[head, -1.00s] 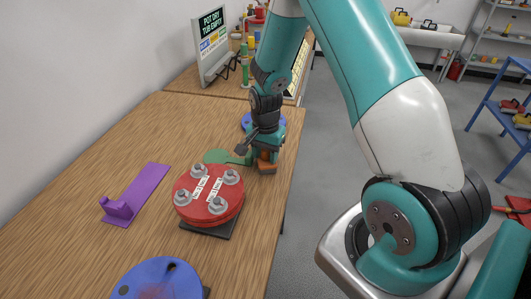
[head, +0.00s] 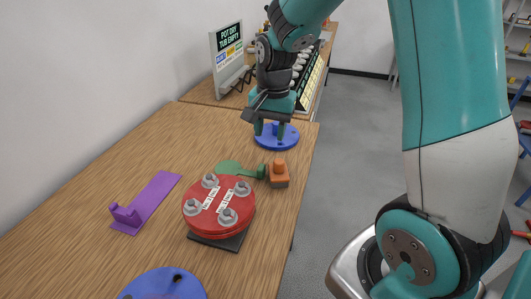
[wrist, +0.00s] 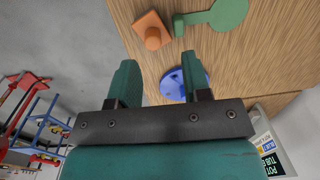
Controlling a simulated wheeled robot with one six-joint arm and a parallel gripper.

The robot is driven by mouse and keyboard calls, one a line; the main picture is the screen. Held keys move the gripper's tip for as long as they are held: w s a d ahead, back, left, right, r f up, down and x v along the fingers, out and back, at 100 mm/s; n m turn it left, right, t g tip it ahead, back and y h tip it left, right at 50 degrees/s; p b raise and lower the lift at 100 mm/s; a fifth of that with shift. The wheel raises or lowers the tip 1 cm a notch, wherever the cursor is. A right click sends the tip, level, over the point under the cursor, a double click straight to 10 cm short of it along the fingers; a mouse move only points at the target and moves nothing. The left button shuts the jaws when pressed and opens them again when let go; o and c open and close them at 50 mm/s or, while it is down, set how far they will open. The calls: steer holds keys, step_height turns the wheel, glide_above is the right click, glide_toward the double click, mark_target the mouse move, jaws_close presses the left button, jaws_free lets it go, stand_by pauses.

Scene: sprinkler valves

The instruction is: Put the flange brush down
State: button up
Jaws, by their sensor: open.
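The flange brush appears to be the orange block with a round knob (head: 278,173). It stands upright on the wooden table near its right edge, with nothing holding it. It also shows in the wrist view (wrist: 152,32), beyond the fingertips. My gripper (head: 270,130) is open and empty, behind the brush and apart from it. Its fingers hang in front of or over the blue disc (head: 277,141); I cannot tell whether they touch it. In the wrist view the two spread fingers (wrist: 160,68) have nothing between them.
A green paddle-shaped plate (head: 236,170) lies left of the brush. A red bolted flange (head: 219,207) sits on a dark base in front. A purple bracket (head: 150,202) and another blue disc (head: 163,285) lie nearby. A sign (head: 228,52) stands at the back.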

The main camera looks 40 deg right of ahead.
steer(key=s+a+r+n+y, duration=0.1)
steer(key=s+a+r+n, duration=0.3)
steer(key=s+a+n, duration=0.4)
steer(key=s+a+r+n+y, duration=0.2)
steer(key=s+a+r+n, duration=0.3)
steer(key=s+a+n, duration=0.4)
steer(key=s+a, duration=0.1)
steer(key=s, duration=0.2)
steer(key=shift+s+a+y, duration=0.15)
steer(key=shift+s+y, duration=0.15)
steer(key=shift+s, duration=0.05)
